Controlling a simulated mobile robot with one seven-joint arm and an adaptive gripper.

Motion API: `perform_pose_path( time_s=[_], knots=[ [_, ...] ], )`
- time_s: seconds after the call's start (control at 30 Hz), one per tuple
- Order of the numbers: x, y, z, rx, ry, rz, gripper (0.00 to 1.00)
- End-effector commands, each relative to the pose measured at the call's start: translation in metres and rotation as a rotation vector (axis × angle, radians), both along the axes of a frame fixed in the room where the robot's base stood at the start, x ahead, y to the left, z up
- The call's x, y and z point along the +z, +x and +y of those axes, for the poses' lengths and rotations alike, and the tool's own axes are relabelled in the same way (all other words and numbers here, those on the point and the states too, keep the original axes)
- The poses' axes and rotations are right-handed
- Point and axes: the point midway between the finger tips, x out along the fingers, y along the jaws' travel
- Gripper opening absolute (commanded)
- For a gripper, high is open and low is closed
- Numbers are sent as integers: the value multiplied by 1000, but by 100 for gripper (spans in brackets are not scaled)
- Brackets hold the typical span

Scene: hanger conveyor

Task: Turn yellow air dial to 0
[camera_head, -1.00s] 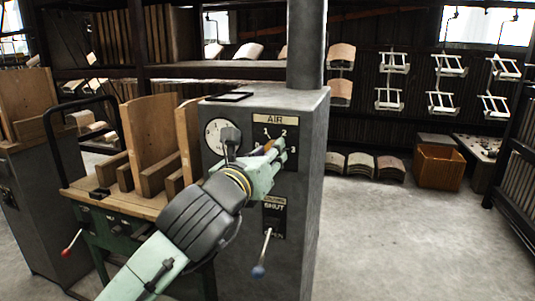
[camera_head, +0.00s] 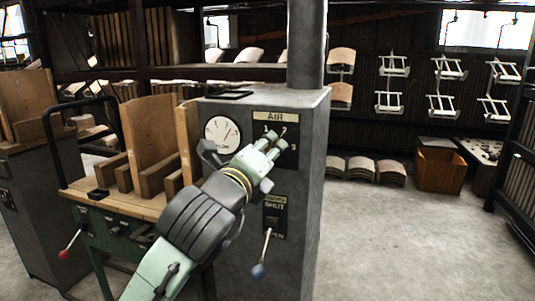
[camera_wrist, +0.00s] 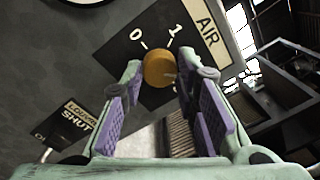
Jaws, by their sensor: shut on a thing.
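The yellow air dial (camera_wrist: 158,68) shows in the wrist view as a round orange-yellow knob on a black plate (camera_wrist: 155,22). The white numerals 0 and 1 stand beyond it, with the AIR label to the right. My gripper (camera_wrist: 160,80) has a purple-padded finger on each side of the dial and is shut on it at the fingertips. I cannot tell which numeral the dial points to. In the head view my gripper (camera_head: 272,146) reaches the AIR plate (camera_head: 287,157) on the grey cabinet and hides the dial.
A round gauge (camera_head: 222,132) sits left of the AIR plate on the cabinet (camera_head: 305,215). Below is a lever with a blue knob (camera_head: 258,271) beside a SHUT label (camera_head: 274,207). A wooden rack (camera_head: 153,140) stands close on the left.

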Motion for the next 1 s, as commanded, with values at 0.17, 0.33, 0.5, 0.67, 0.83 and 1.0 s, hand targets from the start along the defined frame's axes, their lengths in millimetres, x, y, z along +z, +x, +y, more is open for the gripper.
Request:
perform_pose_path(
  time_s=[0.17, 0.33, 0.5, 0.67, 0.83, 1.0],
  knots=[
    [-1, 0, -1, -2, -159, 53, 0],
    [-1, 0, -1, -1, -313, 103, 0],
    [-1, 0, -1, -1, -467, 154, 0],
    [-1, 0, -1, -1, -610, 201, 0],
    [-1, 0, -2, -2, -764, 250, 0],
    [-1, 0, -2, -1, -919, 302, 0]
  ],
)
